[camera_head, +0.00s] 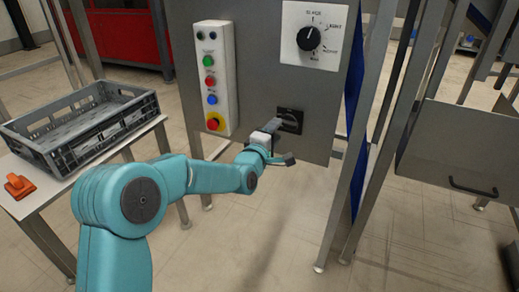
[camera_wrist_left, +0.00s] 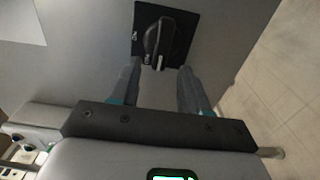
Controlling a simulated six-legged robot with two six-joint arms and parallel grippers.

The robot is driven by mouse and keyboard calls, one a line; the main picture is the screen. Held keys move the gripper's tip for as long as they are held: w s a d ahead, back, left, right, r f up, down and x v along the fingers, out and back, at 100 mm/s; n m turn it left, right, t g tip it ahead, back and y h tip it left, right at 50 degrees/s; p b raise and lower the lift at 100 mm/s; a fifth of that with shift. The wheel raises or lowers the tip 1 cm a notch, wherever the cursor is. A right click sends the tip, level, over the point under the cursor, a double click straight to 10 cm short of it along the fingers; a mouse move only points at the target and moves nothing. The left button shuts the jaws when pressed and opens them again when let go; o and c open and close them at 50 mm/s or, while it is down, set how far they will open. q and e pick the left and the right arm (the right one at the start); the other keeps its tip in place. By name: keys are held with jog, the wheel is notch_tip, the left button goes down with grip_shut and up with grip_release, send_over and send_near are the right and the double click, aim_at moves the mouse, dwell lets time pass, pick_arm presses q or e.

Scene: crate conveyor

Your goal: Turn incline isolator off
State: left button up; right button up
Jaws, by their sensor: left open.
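The incline isolator (camera_head: 289,120) is a black rotary switch on a black square plate, low on the grey panel. In the left wrist view the isolator (camera_wrist_left: 158,38) shows its raised handle lengthwise up and down the picture, with a white mark at its lower end. The letters ON show at the plate's left. My left gripper (camera_head: 273,127) is just in front of the switch and partly covers it in the head view. In the wrist view its fingers (camera_wrist_left: 160,70) are apart, one on each side below the handle, with nothing between them. I cannot tell whether they touch the plate.
A button box (camera_head: 214,78) with green, red, blue and red-on-yellow buttons is left of the switch. A selector dial (camera_head: 309,39) is above it. A grey crate (camera_head: 80,128) and an orange object (camera_head: 19,186) rest on a table at left. Metal posts stand at right.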

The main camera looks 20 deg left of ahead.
pick_arm(q)
jog(key=s+p, duration=0.1)
jog(key=s, duration=1.2)
jog(key=shift+a, duration=0.25)
pick_arm(e)
jog(key=shift+s+a+r, duration=0.1)
jog(key=shift+s+r, duration=0.15)
jog(key=shift+r, duration=0.2)
jog(key=shift+s+r, duration=0.2)
jog(key=shift+r, duration=0.25)
